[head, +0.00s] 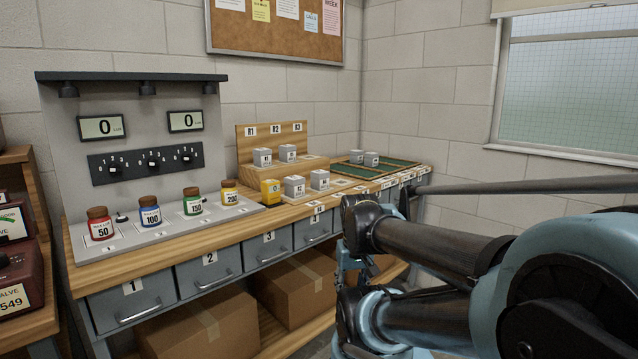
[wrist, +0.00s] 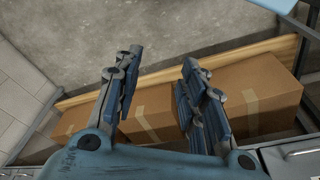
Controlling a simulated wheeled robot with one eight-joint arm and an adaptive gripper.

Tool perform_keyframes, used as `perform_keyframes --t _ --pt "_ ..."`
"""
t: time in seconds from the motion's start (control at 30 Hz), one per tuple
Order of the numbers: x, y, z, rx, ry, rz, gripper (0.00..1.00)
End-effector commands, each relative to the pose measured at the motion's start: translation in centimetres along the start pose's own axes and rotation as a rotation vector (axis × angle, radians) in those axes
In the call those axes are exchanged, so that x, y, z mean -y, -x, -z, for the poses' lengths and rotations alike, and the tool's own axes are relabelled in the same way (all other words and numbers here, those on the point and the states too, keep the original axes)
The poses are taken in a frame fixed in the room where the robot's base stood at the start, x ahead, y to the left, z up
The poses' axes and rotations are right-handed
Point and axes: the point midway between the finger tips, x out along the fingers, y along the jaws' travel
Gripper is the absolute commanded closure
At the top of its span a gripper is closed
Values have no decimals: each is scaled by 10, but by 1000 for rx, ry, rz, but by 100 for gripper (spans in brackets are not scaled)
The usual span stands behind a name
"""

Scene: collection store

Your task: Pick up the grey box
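Several small grey boxes with white labels are on the wooden bench in the head view. Two grey boxes (head: 262,157) stand on the raised wooden step below the R1, R2 and R3 signs. Two more grey boxes (head: 294,187) stand in front of that step, and another pair (head: 371,159) is farther right by the green-lined trays. I cannot tell which one is meant. My gripper (wrist: 163,65) is open and empty in the wrist view, its fingers apart above the floor and cardboard boxes. No grey box shows between them.
A yellow box (head: 270,192) stands left of the front grey boxes. Coloured jars (head: 150,213) stand on the panel at the left. Green-lined trays (head: 388,165) lie at the bench's right. Grey drawers (head: 208,270) and cardboard boxes (head: 297,290) are below the bench top.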

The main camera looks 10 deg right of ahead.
Motion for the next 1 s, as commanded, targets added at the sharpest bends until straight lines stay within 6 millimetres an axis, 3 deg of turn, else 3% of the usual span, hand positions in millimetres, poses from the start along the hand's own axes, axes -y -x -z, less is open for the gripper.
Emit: perform_keyframes --t 0.03,0.1,0.13,0.27,0.63,1.0 --pt "1 5 -6 -11 -6 3 44" --pt "4 8 -3 -16 -30 18 28" --pt "5 8 0 -18 -48 28 25" --pt "21 13 23 -31 -173 105 25" --pt "57 39 127 -43 -727 449 25" --pt "52 65 245 33 -1266 827 25"
